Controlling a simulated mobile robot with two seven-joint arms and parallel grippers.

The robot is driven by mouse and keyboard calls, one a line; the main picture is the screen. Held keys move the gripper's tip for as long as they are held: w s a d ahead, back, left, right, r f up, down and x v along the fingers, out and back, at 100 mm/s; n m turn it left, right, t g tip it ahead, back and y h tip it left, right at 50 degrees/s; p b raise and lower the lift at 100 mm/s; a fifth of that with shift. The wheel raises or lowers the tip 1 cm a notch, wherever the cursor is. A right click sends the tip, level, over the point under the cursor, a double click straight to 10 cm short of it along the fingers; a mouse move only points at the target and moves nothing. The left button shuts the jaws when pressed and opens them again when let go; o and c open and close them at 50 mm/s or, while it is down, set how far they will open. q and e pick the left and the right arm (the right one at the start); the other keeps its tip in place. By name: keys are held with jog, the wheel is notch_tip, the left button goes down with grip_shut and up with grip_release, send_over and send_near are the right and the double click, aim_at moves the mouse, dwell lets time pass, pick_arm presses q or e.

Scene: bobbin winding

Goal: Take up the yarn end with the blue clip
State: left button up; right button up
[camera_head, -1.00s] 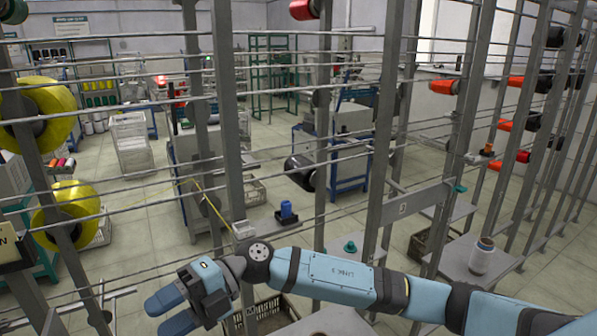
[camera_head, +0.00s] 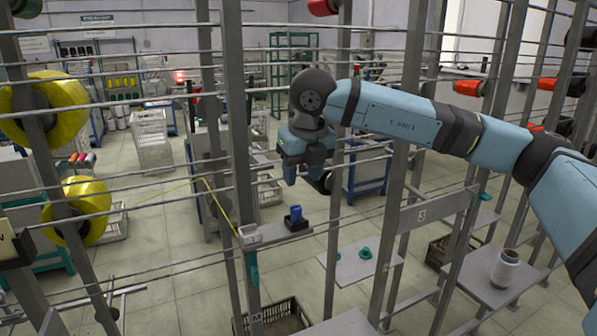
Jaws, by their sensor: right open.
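A small blue block-shaped piece (camera_head: 296,213), which may be the blue clip, stands upright in a dark holder on a narrow grey shelf. Yellow yarn (camera_head: 214,197) runs from the left, bends near a post and slants down to a small pale box (camera_head: 250,235) left of the blue piece. I cannot make out its loose end. My right gripper (camera_head: 304,176) is open and empty, its fingers pointing down. In the picture it is above the blue piece, apart from it. My left gripper is not in view.
Grey posts and thin horizontal rods cross the space around my right arm. Yellow yarn spools (camera_head: 70,112) hang at the left. A teal piece (camera_head: 253,268) hangs under the pale box. A dark crate (camera_head: 284,315) is below.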

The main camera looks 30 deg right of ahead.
aim_at(297, 208)
jog(key=b+x, duration=0.1)
jog(key=x, duration=0.4)
jog(key=shift+s+f+b, duration=0.15)
jog(key=shift+b, duration=0.15)
jog(key=b+x, duration=0.3)
jog(key=shift+s, duration=0.1)
jog(key=shift+f, duration=0.2)
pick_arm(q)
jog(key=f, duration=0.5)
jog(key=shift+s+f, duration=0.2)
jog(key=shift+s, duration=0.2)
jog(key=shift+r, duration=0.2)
pick_arm(e)
jog(key=shift+r, duration=0.1)
jog(key=shift+c, duration=0.3)
jog(key=c, duration=0.7)
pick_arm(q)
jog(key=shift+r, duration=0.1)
